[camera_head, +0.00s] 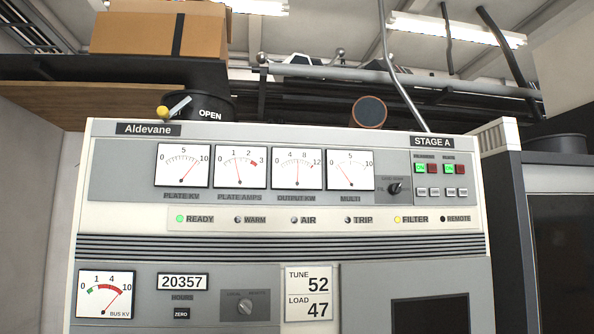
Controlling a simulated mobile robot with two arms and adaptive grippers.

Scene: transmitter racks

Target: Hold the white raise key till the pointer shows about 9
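The grey Aldevane Stage A cabinet (280,222) fills the middle of the head view. Its top row has the plate kV meter (182,166), plate amps meter (240,167), output kW meter (297,169) and multi meter (350,170). Small pale keys (427,193) sit in a row at upper right, under green and red buttons (426,169). Their lettering is too small to read. Neither gripper is in view.
A black selector knob (394,189) is left of the keys. The ready lamp (180,219) is green and the filter lamp (397,220) yellow. A dark cabinet (545,230) stands at right. A cardboard box (160,30) is on a shelf above. The panel face is unobstructed.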

